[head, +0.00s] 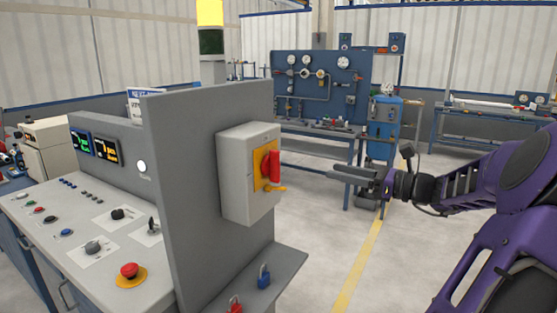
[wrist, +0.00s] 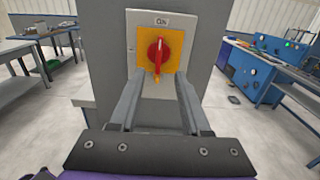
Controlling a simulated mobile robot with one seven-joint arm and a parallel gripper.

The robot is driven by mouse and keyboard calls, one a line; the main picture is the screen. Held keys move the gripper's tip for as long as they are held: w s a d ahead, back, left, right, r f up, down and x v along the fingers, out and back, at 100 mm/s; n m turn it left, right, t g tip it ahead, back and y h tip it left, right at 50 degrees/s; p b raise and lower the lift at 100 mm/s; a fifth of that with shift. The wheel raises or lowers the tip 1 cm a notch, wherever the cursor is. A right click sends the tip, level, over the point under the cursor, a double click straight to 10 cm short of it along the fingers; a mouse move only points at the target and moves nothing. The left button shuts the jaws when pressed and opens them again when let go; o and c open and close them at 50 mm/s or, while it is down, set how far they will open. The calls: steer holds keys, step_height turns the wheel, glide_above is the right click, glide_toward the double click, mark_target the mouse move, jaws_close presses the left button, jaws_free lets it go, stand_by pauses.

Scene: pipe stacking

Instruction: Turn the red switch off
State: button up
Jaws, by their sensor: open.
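The red switch (head: 270,166) is a rotary handle on a yellow plate, on the front of a grey box (head: 248,190) fixed to an upright grey panel. In the wrist view the red switch (wrist: 157,56) stands vertical, below a label that reads "ON". A small yellow tab sticks out below the handle. My gripper (head: 340,172) is to the right of the box in the head view, pointing at it and apart from it. In the wrist view my gripper (wrist: 155,85) is open and empty, with its fingers below and either side of the switch in the picture.
A grey console (head: 90,235) with buttons and a red emergency knob (head: 129,271) stands left of the panel. A blue padlock (head: 264,276) and a red padlock (head: 235,304) are on the ledge below the box. Open floor lies right of the ledge.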

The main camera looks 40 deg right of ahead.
mark_target(280, 160)
steer(key=b+x, duration=0.1)
steer(key=x, duration=1.5)
steer(key=shift+w+a, duration=0.1)
steer(key=shift+w, duration=0.1)
jaws_close()
